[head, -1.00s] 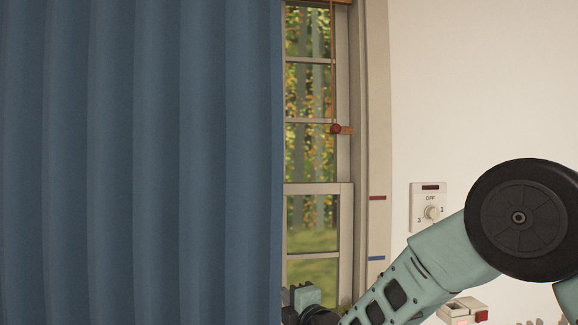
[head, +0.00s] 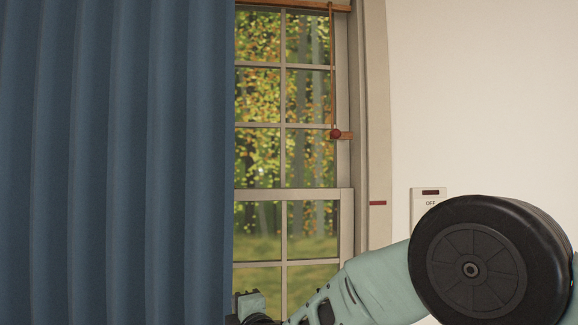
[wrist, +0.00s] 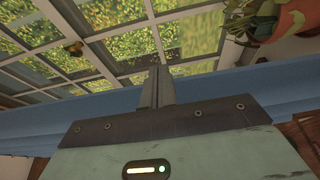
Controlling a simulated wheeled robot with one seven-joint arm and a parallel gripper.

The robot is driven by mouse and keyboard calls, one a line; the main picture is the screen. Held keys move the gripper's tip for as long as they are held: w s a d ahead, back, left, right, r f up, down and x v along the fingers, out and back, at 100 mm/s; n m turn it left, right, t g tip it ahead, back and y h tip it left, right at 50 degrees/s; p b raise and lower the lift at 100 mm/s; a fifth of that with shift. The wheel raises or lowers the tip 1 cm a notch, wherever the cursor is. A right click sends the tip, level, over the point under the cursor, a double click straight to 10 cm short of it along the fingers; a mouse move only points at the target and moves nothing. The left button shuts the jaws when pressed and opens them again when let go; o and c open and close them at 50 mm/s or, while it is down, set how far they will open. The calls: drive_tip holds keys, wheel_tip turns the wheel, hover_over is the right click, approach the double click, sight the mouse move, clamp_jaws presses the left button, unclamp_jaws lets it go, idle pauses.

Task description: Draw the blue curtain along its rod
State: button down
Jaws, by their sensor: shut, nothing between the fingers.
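The blue curtain (head: 115,160) hangs in folds over the left part of the head view, its free edge upright beside the uncovered window (head: 285,150). In the wrist view the curtain (wrist: 245,90) is a blue band running across behind my gripper. My gripper (wrist: 157,88) shows there with its two fingers together and nothing between them, overlapping the band, tips toward the window panes. In the head view only the rear of my gripper's end shows, low beside the curtain's edge; the fingers are hidden. I cannot tell whether they touch the cloth. The rod is not identifiable.
A pull cord with a red knob (head: 335,134) hangs before the window's right side. A wall switch (head: 430,194) is partly behind my arm. In the wrist view a potted plant (wrist: 292,18) stands at the upper right. The upper right wall is clear.

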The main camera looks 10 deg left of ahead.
sight(163, 308)
drive_tip(key=s+a+p, duration=0.1)
drive_tip(key=a, duration=0.4)
drive_tip(key=s+a+p, duration=0.2)
drive_tip(key=a, duration=0.3)
drive_tip(key=s+a+p, duration=0.1)
drive_tip(key=a, duration=0.4)
drive_tip(key=shift+s+a+p, duration=0.25)
drive_tip(key=shift+p, duration=0.05)
